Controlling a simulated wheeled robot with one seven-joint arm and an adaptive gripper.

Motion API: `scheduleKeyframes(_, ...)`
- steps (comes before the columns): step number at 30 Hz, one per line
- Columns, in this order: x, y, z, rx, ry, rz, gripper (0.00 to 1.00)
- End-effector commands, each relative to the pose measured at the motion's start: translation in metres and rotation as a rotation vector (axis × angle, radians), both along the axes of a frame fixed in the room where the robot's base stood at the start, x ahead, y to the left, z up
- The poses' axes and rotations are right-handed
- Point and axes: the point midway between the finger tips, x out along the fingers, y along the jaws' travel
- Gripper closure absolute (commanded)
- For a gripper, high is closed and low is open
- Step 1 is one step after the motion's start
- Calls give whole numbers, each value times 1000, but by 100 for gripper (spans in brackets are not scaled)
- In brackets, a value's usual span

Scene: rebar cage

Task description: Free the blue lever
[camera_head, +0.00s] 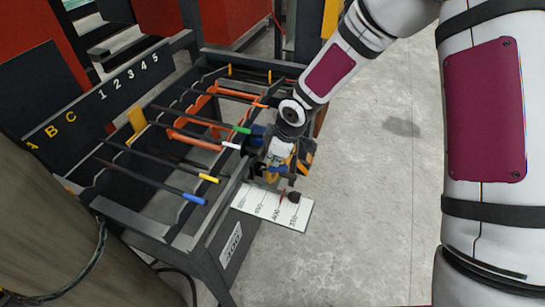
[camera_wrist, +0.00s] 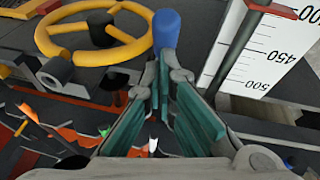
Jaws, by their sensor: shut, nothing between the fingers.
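A blue rounded handle, likely the blue lever (camera_wrist: 167,28), stands at the top centre of the wrist view, just beyond my fingertips. My gripper (camera_wrist: 165,72) is shut with its green-padded fingers close together and nothing visible held between them. Whether the fingertips touch the blue handle I cannot tell. In the head view my gripper (camera_head: 275,170) is at the right front corner of the rebar frame, beside the white scale. The lever's lower part is hidden by the fingers in the wrist view. A separate rod with a blue tip (camera_head: 193,199) lies on the frame's front left.
A yellow handwheel (camera_wrist: 95,35) is left of the blue handle. A white scale plate (camera_head: 272,205) with a red pointer (camera_wrist: 258,5) is to the right. Dark rods with coloured tips and an orange bent bar (camera_head: 192,137) fill the frame. Open floor (camera_head: 370,220) lies to the right.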

Motion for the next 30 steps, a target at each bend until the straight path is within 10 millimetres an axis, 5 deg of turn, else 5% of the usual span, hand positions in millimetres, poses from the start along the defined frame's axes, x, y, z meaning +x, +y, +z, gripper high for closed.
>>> scheduleKeyframes(19, -3, -8, -5, 8, -1, -3, 100)
scheduleKeyframes(30, -6, -18, -14, 280, -98, -6, 100)
